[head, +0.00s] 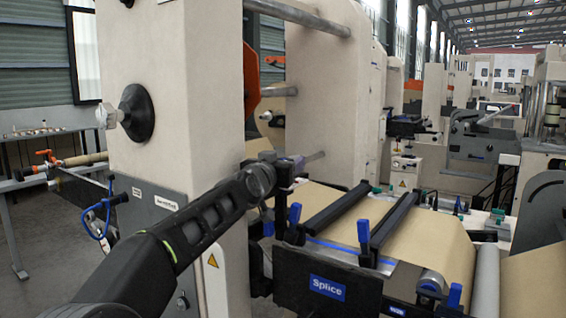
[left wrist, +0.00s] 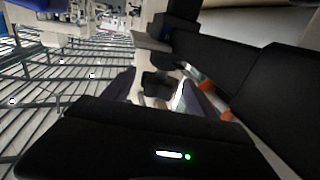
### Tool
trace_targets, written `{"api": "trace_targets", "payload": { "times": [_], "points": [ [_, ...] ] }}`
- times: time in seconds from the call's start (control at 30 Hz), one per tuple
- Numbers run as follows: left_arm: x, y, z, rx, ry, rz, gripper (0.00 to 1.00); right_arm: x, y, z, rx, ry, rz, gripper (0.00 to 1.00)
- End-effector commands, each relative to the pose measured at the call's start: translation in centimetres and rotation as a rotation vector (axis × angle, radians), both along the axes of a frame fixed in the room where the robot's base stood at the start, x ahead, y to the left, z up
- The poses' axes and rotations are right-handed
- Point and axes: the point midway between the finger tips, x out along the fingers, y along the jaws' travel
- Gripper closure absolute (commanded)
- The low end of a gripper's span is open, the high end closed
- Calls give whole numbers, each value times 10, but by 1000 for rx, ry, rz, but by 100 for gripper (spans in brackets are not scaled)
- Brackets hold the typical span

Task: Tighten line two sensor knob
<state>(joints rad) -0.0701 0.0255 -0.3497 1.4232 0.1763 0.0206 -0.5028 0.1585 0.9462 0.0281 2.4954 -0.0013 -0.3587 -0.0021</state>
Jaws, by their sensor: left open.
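My left arm reaches from the lower left in the head view to my left gripper (head: 297,166), beside the pale machine frame above the splice table. In the left wrist view the gripper (left wrist: 158,92) is open, its two dark fingers apart. A small black knob-like part (left wrist: 157,84) shows between or beyond the fingers; I cannot tell whether it is the line two sensor knob or whether they touch it. No label naming line two is readable. My right gripper is in neither view.
A large black round hub (head: 135,113) sticks out of the pale upright (head: 180,80). The splice table front (head: 328,287) carries black bars and blue clamp levers (head: 363,232) over brown paper (head: 415,225). A metal rod (head: 300,15) crosses above. A shelf with small items stands far left.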

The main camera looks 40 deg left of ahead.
Motion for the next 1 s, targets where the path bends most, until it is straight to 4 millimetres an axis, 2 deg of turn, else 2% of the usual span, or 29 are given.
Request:
{"api": "trace_targets", "payload": {
  "times": [0.17, 0.37, 0.53, 0.7, 0.83, 1.0],
  "points": [
    [0, 0, -1, -1, 2, 0, 33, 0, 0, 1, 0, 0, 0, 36],
    [-9, -2, 2, -1, 3, 0, 33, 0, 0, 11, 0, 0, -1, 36],
    [-27, -8, 4, -2, 3, -2, 33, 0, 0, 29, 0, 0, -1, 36],
    [-53, -15, 3, -2, 2, 1, 33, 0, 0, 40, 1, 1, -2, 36],
    [-69, -19, 0, -1, 1, 2, 33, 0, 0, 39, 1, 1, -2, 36],
    [-75, -23, -1, 0, 1, 0, 33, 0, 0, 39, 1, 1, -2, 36]
  ]
}}
